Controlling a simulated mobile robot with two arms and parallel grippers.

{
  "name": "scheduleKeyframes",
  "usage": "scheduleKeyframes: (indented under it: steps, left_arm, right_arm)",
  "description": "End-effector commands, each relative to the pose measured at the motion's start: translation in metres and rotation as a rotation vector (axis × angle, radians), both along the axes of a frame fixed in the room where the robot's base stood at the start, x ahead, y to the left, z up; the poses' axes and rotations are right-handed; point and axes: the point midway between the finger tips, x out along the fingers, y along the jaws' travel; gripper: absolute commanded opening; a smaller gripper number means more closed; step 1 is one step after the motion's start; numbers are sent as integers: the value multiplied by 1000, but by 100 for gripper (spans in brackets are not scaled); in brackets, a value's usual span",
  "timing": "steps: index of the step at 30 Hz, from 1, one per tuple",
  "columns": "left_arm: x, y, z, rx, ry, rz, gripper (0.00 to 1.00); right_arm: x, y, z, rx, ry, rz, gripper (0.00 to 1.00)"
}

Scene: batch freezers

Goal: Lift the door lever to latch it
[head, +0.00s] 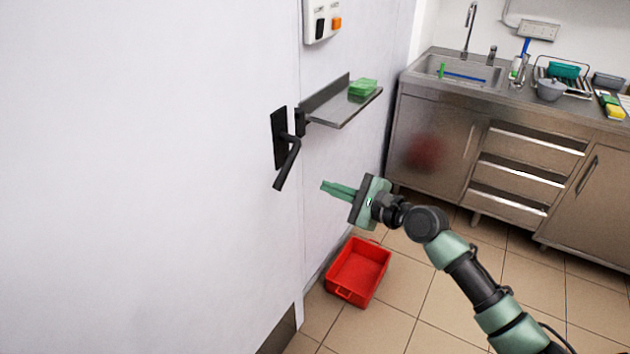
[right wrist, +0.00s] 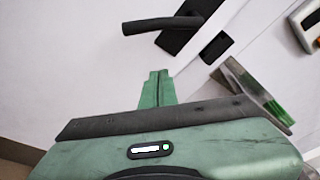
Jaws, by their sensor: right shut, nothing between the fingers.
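The black door lever (head: 287,166) hangs slanting down from its black plate (head: 279,138) on the white door (head: 150,170) in the head view. In the right wrist view the lever (right wrist: 160,25) crosses the top of the picture. My right gripper (head: 324,187) is shut and empty, to the right of the lever's lower end and apart from it. In the right wrist view its closed fingers (right wrist: 157,80) point toward the door, below the lever in the picture. My left gripper is not in view.
A metal shelf (head: 345,108) with a green block (head: 363,87) sticks out right of the lever. A control box (head: 322,20) is above it. A red crate (head: 358,272) stands on the floor below my gripper. A steel sink counter (head: 480,150) is at the back right.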

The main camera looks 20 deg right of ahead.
Motion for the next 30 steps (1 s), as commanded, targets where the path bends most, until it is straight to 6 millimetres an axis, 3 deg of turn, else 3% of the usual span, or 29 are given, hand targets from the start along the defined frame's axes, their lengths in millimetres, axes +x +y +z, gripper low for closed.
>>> scheduleKeyframes:
  steps: [14,15,19,30]
  left_arm:
    - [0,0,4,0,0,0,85]
    - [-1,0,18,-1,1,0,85]
    - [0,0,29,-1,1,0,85]
    - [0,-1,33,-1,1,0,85]
  right_arm:
    - [84,45,-14,0,-2,1,0]
    - [76,48,-2,-2,-2,2,0]
    - [65,57,8,0,-1,2,0]
    - [59,63,13,-2,-1,0,0]
